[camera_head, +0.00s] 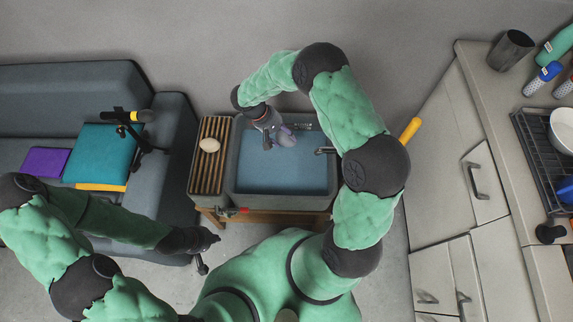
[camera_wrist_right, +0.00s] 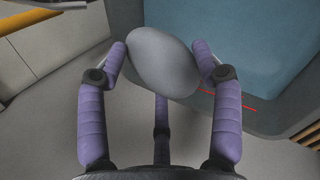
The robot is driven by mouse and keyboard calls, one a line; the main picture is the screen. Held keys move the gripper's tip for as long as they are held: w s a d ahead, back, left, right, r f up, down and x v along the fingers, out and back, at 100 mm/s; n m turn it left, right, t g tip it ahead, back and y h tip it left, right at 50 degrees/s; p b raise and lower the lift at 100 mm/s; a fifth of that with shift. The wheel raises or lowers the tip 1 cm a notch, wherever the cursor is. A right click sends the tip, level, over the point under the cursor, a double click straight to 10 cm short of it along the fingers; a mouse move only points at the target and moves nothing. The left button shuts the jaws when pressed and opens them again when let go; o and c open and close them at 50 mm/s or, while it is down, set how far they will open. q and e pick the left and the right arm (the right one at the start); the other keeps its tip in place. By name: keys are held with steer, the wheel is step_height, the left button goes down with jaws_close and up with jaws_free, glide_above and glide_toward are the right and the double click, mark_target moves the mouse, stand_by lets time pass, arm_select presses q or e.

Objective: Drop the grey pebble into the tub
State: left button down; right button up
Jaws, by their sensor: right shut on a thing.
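The grey pebble (camera_wrist_right: 163,62) is a smooth oval, held between the purple fingers of my right gripper (camera_wrist_right: 163,64) in the right wrist view. In the head view my right gripper (camera_head: 284,133) is over the back left part of the tub, and the pebble cannot be made out there. The tub (camera_head: 232,165) is a grey basin with a flat blue inside; its blue inside also shows in the right wrist view (camera_wrist_right: 235,35), beyond the pebble. My left gripper (camera_head: 210,242) is low, left of and in front of the tub; its fingers are unclear.
A pale egg-shaped stone (camera_head: 209,145) lies on a slatted wooden rack (camera_head: 207,177) left of the tub. A tap (camera_head: 325,150) is at the tub's right side. A sofa (camera_head: 60,90) stands left, and a counter (camera_head: 490,80) with crockery stands right.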

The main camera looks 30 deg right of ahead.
steer(key=shift+f+b, duration=1.5)
steer(key=shift+f, duration=1.2)
steer(key=o, duration=1.5)
steer(key=shift+r, duration=0.1)
steer(key=v, duration=1.2)
